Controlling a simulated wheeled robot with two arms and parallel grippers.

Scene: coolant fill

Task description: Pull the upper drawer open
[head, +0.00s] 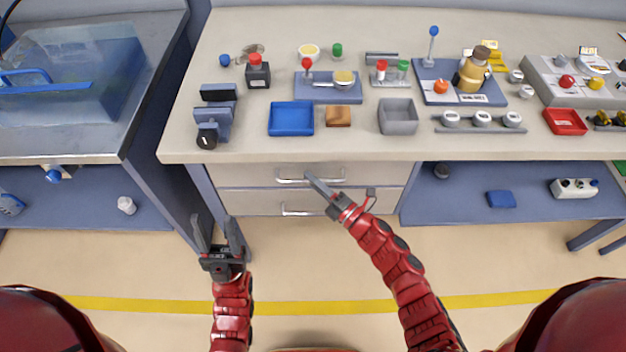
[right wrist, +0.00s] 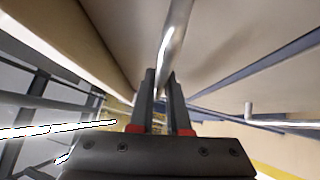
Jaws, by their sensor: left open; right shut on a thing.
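The upper drawer (head: 240,176) is in the cabinet under the workbench, with a pale front and a metal bar handle (head: 291,181). Its front looks about flush with the lower drawer; I see no clear gap. My left gripper (head: 215,220) is open and empty, in front of the cabinet's left side, apart from the drawers.
The lower drawer (head: 240,202) has its own bar handle (head: 301,211); a bar handle also shows at right in the wrist view (right wrist: 280,122). The workbench top (head: 270,150) overhangs above, with trays and parts on it. The floor (head: 300,265) before the drawers is clear.

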